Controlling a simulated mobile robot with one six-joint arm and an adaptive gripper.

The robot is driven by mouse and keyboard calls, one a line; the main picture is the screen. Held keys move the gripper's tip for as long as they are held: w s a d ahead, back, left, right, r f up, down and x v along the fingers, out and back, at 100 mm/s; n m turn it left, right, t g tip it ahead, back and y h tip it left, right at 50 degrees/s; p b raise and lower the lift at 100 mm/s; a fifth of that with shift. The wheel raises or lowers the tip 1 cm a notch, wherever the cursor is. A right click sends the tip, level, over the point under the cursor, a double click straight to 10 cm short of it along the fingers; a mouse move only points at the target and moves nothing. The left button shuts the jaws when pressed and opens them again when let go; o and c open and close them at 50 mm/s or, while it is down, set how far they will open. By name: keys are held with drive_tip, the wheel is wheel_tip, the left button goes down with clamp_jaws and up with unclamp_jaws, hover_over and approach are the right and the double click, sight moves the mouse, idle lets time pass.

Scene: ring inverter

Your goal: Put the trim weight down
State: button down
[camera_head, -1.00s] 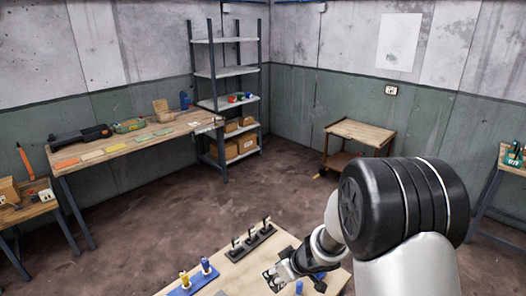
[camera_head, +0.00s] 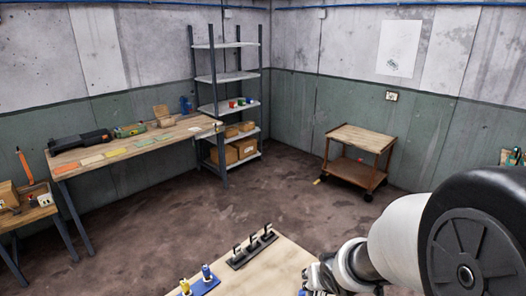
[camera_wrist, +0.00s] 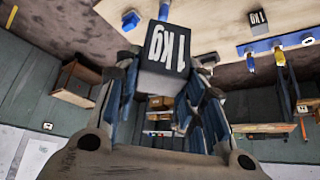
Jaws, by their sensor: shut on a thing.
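In the head view my gripper (camera_head: 318,276) is at the right edge of the near table (camera_head: 258,276), partly cut off by the frame bottom, and the held weight cannot be made out there. A second "1kg" block (camera_wrist: 258,22) shows on the table in the wrist view, apart from my gripper.
A dark rack (camera_head: 252,249) with several upright pieces stands on the table. A blue holder (camera_head: 205,285) with a yellow and a blue cylinder is at its left. A small blue object (camera_wrist: 130,20) is on the table in the wrist view. A wooden cart (camera_head: 358,140) stands far behind.

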drive_tip(key=shift+w, duration=0.15)
wheel_tip(320, 180, down, 14)
drive_tip(key=b, duration=1.4)
